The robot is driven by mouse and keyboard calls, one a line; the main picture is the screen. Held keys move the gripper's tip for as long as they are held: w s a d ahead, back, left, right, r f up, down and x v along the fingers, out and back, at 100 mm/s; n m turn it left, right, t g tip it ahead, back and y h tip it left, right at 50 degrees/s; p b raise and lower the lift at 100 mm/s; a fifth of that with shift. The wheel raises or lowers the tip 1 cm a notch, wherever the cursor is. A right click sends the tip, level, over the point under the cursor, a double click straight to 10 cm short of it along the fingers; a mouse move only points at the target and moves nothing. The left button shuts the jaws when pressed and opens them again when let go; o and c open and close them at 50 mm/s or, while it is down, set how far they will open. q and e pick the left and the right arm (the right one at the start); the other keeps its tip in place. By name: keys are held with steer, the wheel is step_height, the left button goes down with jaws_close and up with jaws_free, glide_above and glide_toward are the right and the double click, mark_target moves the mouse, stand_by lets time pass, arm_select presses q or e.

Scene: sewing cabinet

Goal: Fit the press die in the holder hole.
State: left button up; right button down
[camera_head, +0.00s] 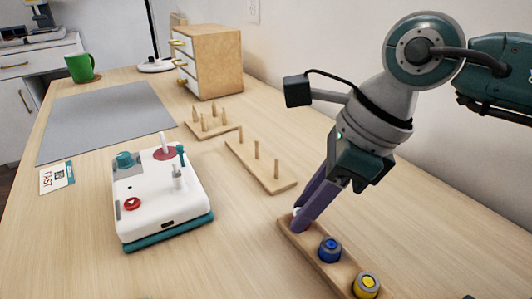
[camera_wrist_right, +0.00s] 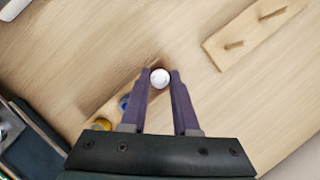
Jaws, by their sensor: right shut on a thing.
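My right gripper (camera_head: 298,222) is shut on a small white round piece, likely the press die (camera_wrist_right: 160,78), with a purple finger on each side of it. In the head view the fingers mostly hide it. The gripper is at the far end of a long wooden holder (camera_head: 308,248). A blue die (camera_head: 330,249) and a yellow die (camera_head: 367,284) stand in the holder, nearer to me. Whether the white piece sits in a hole or just above the holder is hidden. My left gripper is not in view.
A white press-like machine (camera_head: 150,205) on a teal base stands left of the holder. Wooden peg racks (camera_head: 262,168) lie behind it. A grey mat (camera_head: 105,115), a card (camera_head: 57,177), a green mug (camera_head: 79,67) and a drawer box (camera_head: 215,62) are farther back.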

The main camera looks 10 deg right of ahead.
stand_by(0.3)
steer(key=c, duration=0.6)
jaws_free()
